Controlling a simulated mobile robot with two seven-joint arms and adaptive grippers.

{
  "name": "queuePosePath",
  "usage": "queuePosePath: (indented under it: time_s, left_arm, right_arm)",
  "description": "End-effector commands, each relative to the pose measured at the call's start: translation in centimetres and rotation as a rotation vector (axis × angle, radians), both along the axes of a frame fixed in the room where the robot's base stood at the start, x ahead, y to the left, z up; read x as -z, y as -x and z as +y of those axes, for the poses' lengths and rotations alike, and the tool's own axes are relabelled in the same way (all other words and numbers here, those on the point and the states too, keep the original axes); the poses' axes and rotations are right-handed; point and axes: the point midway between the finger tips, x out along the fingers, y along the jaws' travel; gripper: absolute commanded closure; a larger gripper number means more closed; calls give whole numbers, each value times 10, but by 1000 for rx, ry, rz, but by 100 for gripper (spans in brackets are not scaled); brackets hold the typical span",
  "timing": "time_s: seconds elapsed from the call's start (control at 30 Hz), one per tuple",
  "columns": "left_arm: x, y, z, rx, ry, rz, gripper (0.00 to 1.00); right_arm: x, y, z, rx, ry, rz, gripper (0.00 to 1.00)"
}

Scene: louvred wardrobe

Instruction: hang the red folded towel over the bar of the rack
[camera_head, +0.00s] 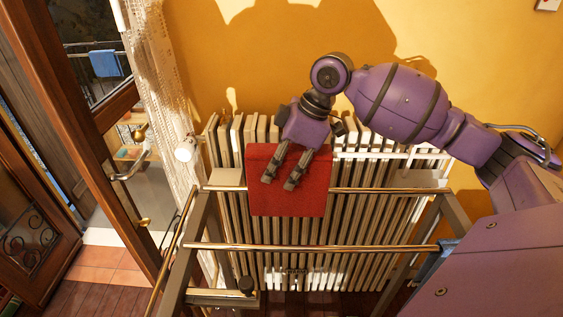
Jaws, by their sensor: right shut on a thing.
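The red folded towel (308,203) is near the middle of the view, in front of the radiator. It covers a stretch of the rack's rear bar (375,190), which shows on both sides of it. Whether the towel rests on this bar or is held above it I cannot tell. My right gripper (279,180) reaches down from the upper right and is shut on the towel, with its fingers over the upper part. The rack's front bar (330,248) is bare and nearer to me. My left gripper is not in view.
A white radiator (375,225) stands behind the rack against the orange wall. A radiator valve (186,149) and lace curtain (165,80) are at left, beside an open wooden door (75,100). A blue cloth (447,247) is at the front bar's right end.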

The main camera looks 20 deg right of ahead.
Motion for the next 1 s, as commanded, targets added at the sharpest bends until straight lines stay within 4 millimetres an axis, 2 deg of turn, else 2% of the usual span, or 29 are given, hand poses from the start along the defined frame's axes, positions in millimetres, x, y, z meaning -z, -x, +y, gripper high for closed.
queuePosePath:
  time_s: [0.73, 1.0]
  left_arm:
    - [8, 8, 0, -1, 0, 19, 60]
    - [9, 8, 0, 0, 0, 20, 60]
  right_arm:
    - [39, 0, 0, 0, 1, 2, 90]
    - [41, 0, 0, -1, 1, -1, 90]
